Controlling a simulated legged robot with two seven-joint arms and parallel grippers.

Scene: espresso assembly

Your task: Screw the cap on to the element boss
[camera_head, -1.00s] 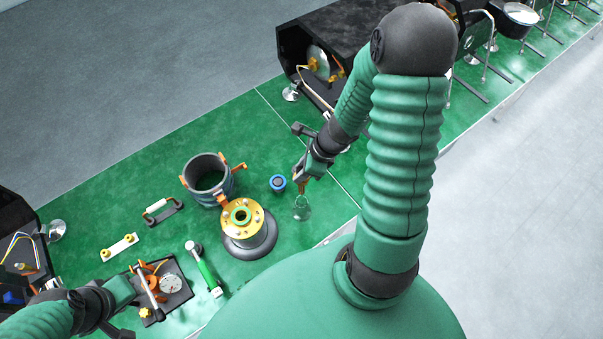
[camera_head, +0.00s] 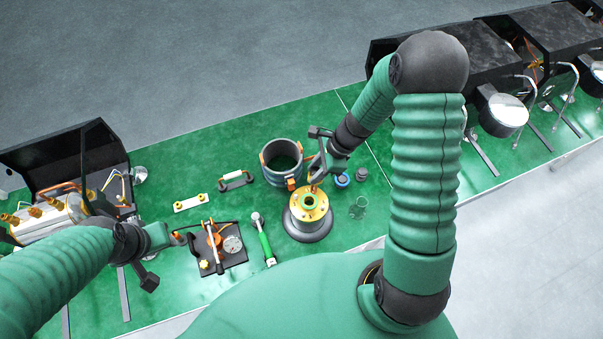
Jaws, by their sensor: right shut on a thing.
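The element boss (camera_head: 323,214) is a brass flange with bolts and a round central opening. It sits on a dark round base (camera_head: 309,234) in the middle of the bench. My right gripper (camera_head: 314,184) is just above the back edge of the flange, shut on a small brass-coloured piece, probably the cap. The piece is mostly hidden, and I cannot tell whether it touches the boss. My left gripper (camera_head: 170,238) is at the left, beside a black plate with a gauge; its fingers are too unclear to read.
A dark open cylinder (camera_head: 281,157) stands behind the boss. A blue-topped part (camera_head: 342,181), a dark small cylinder (camera_head: 361,174) and a clear glass (camera_head: 358,208) stand to its right. A green-handled tool (camera_head: 265,243) and the gauge plate (camera_head: 234,257) lie left.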

